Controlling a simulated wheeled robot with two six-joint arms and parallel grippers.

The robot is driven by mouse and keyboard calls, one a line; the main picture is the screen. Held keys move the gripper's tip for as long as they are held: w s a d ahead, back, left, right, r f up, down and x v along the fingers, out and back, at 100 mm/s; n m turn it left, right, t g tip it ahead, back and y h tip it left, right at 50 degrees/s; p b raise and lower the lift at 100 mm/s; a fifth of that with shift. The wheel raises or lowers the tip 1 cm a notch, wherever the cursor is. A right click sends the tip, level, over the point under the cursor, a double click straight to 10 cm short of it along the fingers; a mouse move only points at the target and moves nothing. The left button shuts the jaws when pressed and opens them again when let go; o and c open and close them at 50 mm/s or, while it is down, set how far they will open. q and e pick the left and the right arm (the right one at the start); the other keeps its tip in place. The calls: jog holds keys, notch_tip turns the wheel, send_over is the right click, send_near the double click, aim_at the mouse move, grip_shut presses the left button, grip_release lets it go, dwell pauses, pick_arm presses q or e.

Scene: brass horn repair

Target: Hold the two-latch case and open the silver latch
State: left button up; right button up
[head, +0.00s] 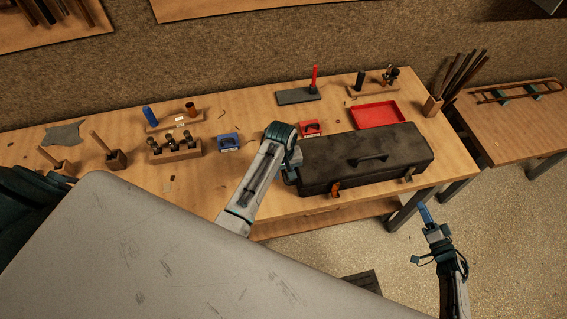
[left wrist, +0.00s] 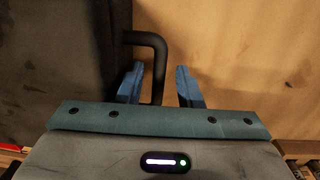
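The long black case (head: 385,150) lies closed on the bench, with a handle on its lid. Its front has an orange-copper latch (head: 335,190) at the left and a silver latch (head: 408,174) at the right. I cannot tell whether either latch is undone. My right gripper (head: 426,215) is in front of the bench's right end, apart from the case.
A red tray (head: 380,115) sits behind the case. A small red box (head: 310,128) and a blue box (head: 229,142) stand left of it. Tool blocks (head: 175,150) fill the bench's left side. A second table (head: 510,125) stands at the right.

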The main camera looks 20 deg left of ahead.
pick_arm(q)
jog(key=shift+d+f, duration=0.1)
jog(key=shift+f, duration=0.95)
grip_shut()
dwell(0.6)
jog(key=shift+w, duration=0.1)
pick_arm(e)
grip_shut()
jog(key=m+t+h, duration=0.1)
jog(key=m, duration=0.3)
jog(key=w+d+m+h, duration=0.1)
jog(key=m+h, duration=0.1)
jog(key=m, duration=0.1)
jog(key=d+m+t+h, duration=0.1)
jog(key=m+h, duration=0.1)
jog(key=m, duration=0.2)
jog(key=shift+w+d+m+t, duration=0.1)
jog(key=shift+w+m+t, duration=0.15)
jog(key=shift+m+t, duration=0.05)
